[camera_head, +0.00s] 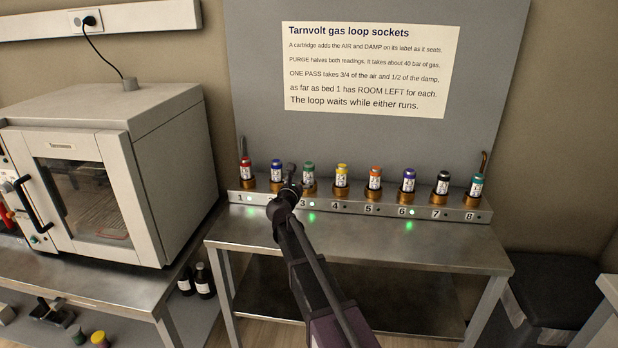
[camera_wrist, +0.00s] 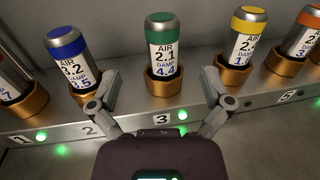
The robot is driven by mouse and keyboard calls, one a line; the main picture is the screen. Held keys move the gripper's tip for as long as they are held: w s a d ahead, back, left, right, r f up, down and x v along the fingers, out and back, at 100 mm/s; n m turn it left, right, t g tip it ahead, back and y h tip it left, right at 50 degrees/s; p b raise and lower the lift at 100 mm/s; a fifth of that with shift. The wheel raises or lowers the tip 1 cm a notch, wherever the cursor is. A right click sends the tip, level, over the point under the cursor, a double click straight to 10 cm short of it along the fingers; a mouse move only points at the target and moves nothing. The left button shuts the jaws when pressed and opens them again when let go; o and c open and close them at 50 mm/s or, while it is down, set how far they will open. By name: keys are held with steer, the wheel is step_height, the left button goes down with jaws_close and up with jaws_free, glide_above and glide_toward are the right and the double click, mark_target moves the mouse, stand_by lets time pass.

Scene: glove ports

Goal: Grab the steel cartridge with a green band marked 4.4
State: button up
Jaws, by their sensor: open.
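A steel cartridge with a green band (camera_wrist: 162,50) stands upright in the brass collar of socket 3. Its label reads AIR 2.1 and DAMP; the lower figure is partly hidden and I cannot read it as 4.4. It also shows in the head view (camera_head: 309,170), partly behind my gripper. Another cartridge with a teal-green band (camera_head: 476,186) stands in socket 8; its label is too small to read. My gripper (camera_wrist: 161,78) is open and empty, its fingers apart, one to each side of the socket 3 cartridge. My gripper also shows in the head view (camera_head: 290,177).
A blue-banded cartridge (camera_wrist: 72,62) and a yellow-banded one (camera_wrist: 243,45) stand close on either side, near the fingers. The socket rail (camera_head: 360,208) runs along the steel bench (camera_head: 350,245); sockets 1, 3 and 6 have lit green lamps. A notice (camera_head: 368,68) hangs behind.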

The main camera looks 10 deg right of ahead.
mark_target(309, 163)
steer(key=shift+x, duration=1.55)
steer(key=shift+x, duration=2.6)
steer(key=shift+d+f, duration=0.1)
jaws_close()
step_height(309, 163, up, 4)
steer(key=p, duration=0.3)
steer(key=shift+p, duration=0.4)
steer(key=s+a+r+p, duration=0.1)
steer(key=s+a, duration=0.2)
steer(key=s, duration=1.3)
